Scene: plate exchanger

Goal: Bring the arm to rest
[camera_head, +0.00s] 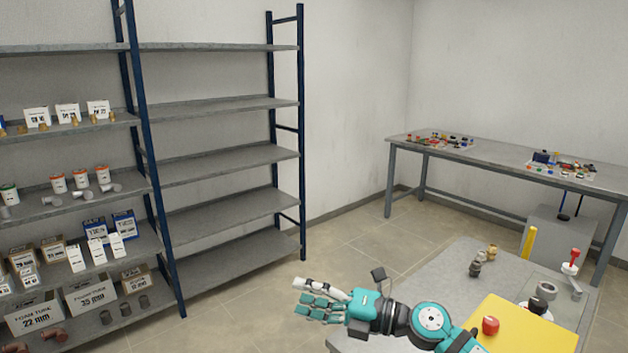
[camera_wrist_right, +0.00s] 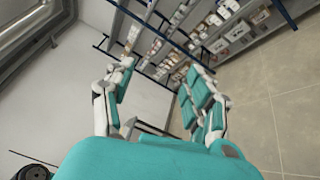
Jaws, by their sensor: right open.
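My right gripper (camera_head: 322,300) reaches in from the lower right in the head view. It is teal and white, held in front of the near table's left edge and over the floor. In the right wrist view its fingers (camera_wrist_right: 160,105) stand apart with nothing between them. The fingers point toward the shelves. My left gripper does not show.
The near table (camera_head: 440,270) carries a yellow sheet (camera_head: 525,330) with a red object (camera_head: 490,325), and several small fittings. A long bench (camera_head: 490,163) stands behind. Shelving (camera_head: 220,155) with boxes and fittings fills the left. The floor between (camera_head: 345,255) is clear.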

